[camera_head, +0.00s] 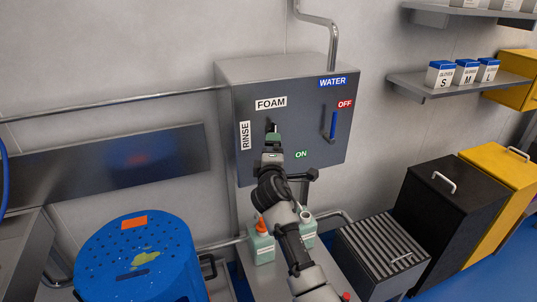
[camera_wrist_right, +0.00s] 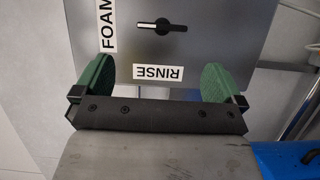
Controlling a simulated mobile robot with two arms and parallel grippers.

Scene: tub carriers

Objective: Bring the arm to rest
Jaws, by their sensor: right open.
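My right arm reaches up from the bottom of the head view. Its green-fingered gripper (camera_head: 272,143) is open just in front of the grey wall box (camera_head: 300,95). In the right wrist view the two fingers of the gripper (camera_wrist_right: 159,70) stand wide apart with nothing between them. The RINSE label (camera_wrist_right: 158,73) shows between the fingers. My left gripper is not in view.
A blue lever (camera_head: 333,124) stands upright near the OFF label. Below stand bottles (camera_head: 262,247), a blue drum (camera_head: 138,260), a slatted grey box (camera_head: 382,252), and black (camera_head: 440,210) and yellow (camera_head: 500,180) bins. A shelf (camera_head: 440,90) holds glove boxes at right.

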